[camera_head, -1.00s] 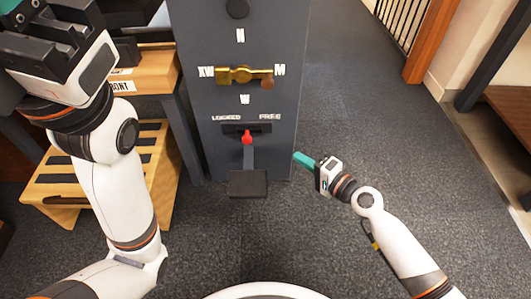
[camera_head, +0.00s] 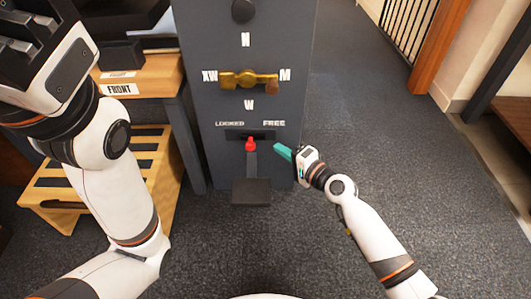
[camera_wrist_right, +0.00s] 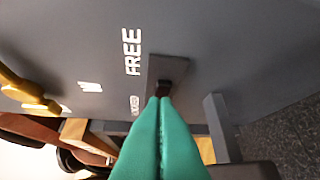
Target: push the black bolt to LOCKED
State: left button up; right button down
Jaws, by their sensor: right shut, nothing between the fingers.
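In the head view the bolt is too dark to pick out clearly. My right gripper (camera_head: 277,147) has its teal fingers shut and empty, just right of the plate below FREE. In the right wrist view its fingertips (camera_wrist_right: 159,99) appear at the stub; contact cannot be told. My left arm fills the left side; its fingers cannot be made out.
A brass latch (camera_head: 248,79) is higher on the post (camera_head: 210,110). A wooden step (camera_head: 60,195) stands left. The floor at right is clear.

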jog(key=a, duration=0.3)
jog(key=w+a+f, duration=0.1)
jog(key=shift+a+b, duration=0.4)
jog(key=shift+r, duration=0.1)
jog(key=a+p, duration=0.1)
jog(key=a, duration=0.3)
jog(key=shift+a+p, duration=0.3)
jog(key=shift+a, duration=0.25)
